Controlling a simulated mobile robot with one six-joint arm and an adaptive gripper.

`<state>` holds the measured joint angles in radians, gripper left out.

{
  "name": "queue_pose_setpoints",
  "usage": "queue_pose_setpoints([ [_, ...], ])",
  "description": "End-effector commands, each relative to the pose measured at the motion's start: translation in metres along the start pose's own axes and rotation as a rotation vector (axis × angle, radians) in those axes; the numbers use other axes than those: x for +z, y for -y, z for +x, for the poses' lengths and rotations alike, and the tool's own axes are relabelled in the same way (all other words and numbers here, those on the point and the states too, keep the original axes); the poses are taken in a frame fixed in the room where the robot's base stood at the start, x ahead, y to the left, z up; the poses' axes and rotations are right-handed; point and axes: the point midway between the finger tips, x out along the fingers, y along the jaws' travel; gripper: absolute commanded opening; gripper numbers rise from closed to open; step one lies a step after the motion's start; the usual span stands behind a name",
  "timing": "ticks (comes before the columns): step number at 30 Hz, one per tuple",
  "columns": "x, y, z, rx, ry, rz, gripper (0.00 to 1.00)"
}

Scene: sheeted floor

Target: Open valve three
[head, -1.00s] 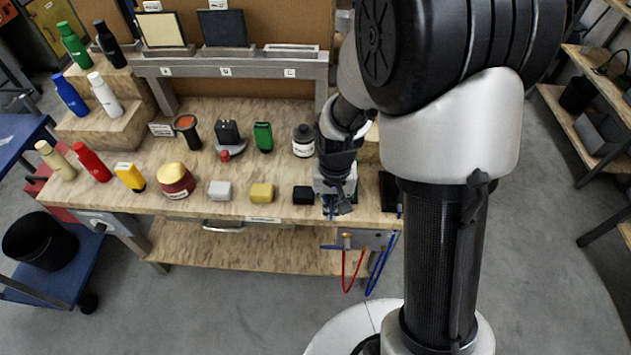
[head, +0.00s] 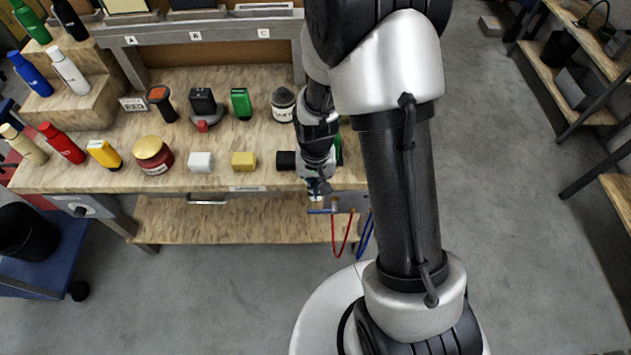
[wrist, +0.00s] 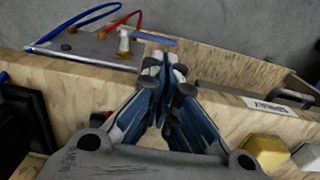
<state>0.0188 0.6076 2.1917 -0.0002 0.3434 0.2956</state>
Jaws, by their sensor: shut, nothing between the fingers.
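A grey valve panel (head: 347,203) is fixed at the right end of the workbench's front edge, with a red and a blue hose hanging below it. In the wrist view the panel (wrist: 85,45) is at upper left. A brass-coloured valve stem (wrist: 125,42) stands on it, with a blue lever (wrist: 157,38) reaching right. The lever (head: 320,211) also shows in the head view, pointing left. No valve number is readable. My gripper (head: 318,192) is over the front edge, close to this lever; its fingertips (wrist: 166,65) are together and empty. Contact with the lever cannot be told.
The workbench (head: 220,178) bears a black block (head: 285,160), a yellow block (head: 243,160), a white block (head: 200,161) and a black-and-white jar (head: 283,103). Several bottles stand at left. Shelving (head: 580,100) is at right.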

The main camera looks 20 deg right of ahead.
Motion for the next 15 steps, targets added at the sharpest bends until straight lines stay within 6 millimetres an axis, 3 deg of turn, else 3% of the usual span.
queue_pose_setpoints([
  [1,0.001,0.000,0.016,0.001,0.003,0.000,0.00],
  [6,0.000,0.000,0.048,0.000,0.001,0.000,0.00],
  [15,-0.001,0.000,0.071,0.000,-0.001,0.000,0.00],
])
